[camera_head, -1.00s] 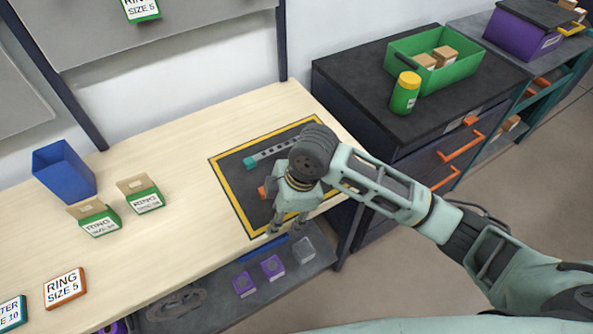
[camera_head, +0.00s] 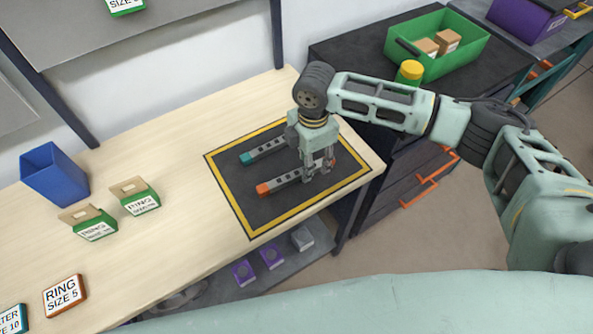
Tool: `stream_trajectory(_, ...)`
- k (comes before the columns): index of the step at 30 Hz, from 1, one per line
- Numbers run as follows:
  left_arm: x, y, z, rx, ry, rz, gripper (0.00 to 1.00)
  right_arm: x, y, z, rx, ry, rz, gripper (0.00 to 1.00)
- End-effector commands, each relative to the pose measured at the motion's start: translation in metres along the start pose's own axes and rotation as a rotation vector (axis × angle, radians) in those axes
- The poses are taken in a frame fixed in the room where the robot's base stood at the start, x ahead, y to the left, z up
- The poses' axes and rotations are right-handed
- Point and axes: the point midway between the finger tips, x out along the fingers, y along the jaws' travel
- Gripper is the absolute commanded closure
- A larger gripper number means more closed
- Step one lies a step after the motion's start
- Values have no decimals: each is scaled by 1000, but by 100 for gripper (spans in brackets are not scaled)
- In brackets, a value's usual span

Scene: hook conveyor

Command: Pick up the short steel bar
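Two grey steel bars with dark holes lie side by side on a black mat with a yellow border (camera_head: 246,230). One bar has a teal end (camera_head: 265,150); its far part is hidden behind my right gripper. The other bar has an orange end (camera_head: 285,182) and lies nearer the bench's front edge. I cannot tell which is the shorter. My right gripper (camera_head: 317,175) points down at the right part of the orange-ended bar, its fingers apart; whether they touch the bar is unclear. My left gripper is not in view.
A black cabinet at right holds a green crate (camera_head: 455,50) and a yellow-lidded jar (camera_head: 410,70). The bench between is clear.

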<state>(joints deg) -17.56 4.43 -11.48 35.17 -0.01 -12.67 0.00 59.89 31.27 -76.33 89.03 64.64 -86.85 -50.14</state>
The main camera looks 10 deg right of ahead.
Motion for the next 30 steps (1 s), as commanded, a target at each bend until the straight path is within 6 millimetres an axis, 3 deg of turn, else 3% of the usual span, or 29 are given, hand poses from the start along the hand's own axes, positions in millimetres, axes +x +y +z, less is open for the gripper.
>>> stream_trajectory(6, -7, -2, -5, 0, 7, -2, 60, 22, -1, 1, 0, -1, -1, 59)
stream_trajectory(13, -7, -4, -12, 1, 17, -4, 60, 24, -1, 0, -1, -1, 1, 59)
stream_trajectory(27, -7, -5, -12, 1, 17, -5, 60, 23, 0, 0, 0, 0, 1, 100)
stream_trajectory(30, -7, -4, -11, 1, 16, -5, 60, 23, 0, 0, 0, 0, 1, 100)
